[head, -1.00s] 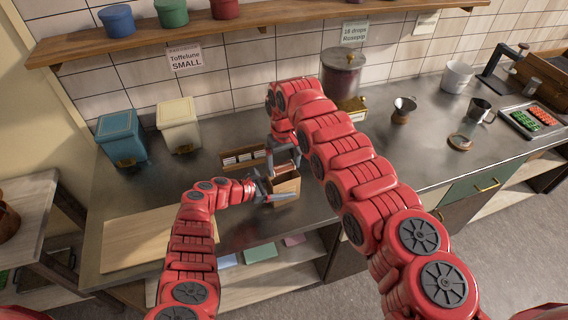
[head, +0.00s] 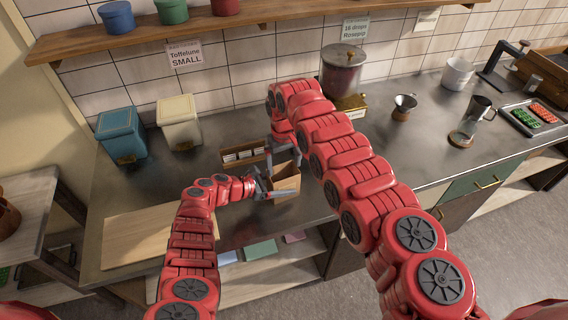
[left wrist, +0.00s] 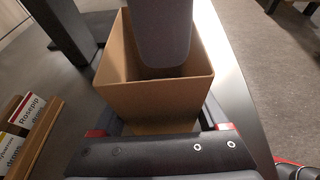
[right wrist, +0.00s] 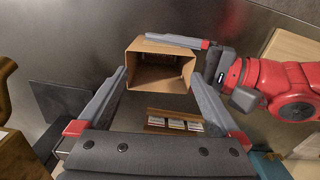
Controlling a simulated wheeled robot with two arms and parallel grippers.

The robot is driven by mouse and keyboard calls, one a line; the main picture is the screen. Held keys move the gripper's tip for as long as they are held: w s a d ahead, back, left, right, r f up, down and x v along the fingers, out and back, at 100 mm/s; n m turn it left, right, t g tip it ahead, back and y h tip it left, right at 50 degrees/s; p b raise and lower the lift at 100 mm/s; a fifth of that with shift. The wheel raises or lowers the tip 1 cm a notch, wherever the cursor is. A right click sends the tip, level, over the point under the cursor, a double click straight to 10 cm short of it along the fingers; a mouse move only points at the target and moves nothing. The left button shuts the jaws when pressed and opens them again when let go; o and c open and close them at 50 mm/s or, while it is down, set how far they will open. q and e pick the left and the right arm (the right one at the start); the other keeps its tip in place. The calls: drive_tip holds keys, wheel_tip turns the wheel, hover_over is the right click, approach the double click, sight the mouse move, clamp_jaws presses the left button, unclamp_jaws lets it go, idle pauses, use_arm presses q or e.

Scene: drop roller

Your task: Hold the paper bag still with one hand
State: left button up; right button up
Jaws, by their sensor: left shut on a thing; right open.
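The open brown paper bag (head: 286,184) stands upright on the steel counter near its front edge. My left gripper (head: 270,188) is shut on the bag from its left side, with one finger lying along the bag's front. In the left wrist view the bag (left wrist: 150,98) opens towards the camera and a grey finger covers part of its mouth. In the right wrist view my right gripper (right wrist: 160,77) is open, its fingers to either side of the bag (right wrist: 150,80). The inside of the bag looks empty there.
A wooden board (head: 150,238) lies to the left. A lidded jar dispenser (head: 342,72) stands behind my right arm. The counter between board and bins is clear.

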wheel_tip(320, 180, up, 12)
idle(0.5)
use_arm(q)
drive_tip(key=o, duration=1.2)
drive_tip(key=shift+s+a+r, duration=0.1)
drive_tip(key=shift+s+a, duration=0.05)
drive_tip(key=shift+a, duration=0.35)
drive_tip(key=v, duration=1.1)
